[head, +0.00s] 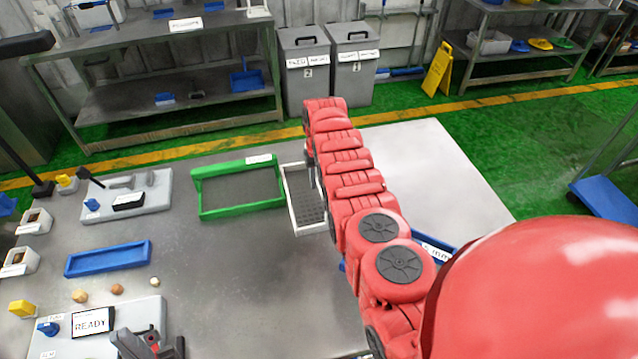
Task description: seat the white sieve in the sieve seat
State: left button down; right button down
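The white sieve (296,221), a white rectangular frame with a dark mesh floor, stands on the grey table just left of my red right arm, which covers part of its right side. A green rectangular frame (240,207) with a label on its back edge lies left of the sieve; it may be the sieve seat, but I cannot read the label. My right gripper is mostly hidden behind its own arm at the sieve's far right side; whether it grips the rim does not show. My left gripper (150,345), dark grey, is cut off at the bottom edge; its fingers are unclear.
A blue tray (108,258) and several small round pieces (117,289) lie at the left. A panel with a READY display (92,322) is at the front left. A grey control board (128,198) lies at the back left. The table middle is clear. Two grey bins (304,75) stand behind.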

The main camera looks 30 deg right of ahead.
jog(key=shift+f+b, duration=0.1)
jog(key=shift+b, duration=0.2)
jog(key=c, duration=0.6)
grip_release()
jog(key=shift+s, duration=0.1)
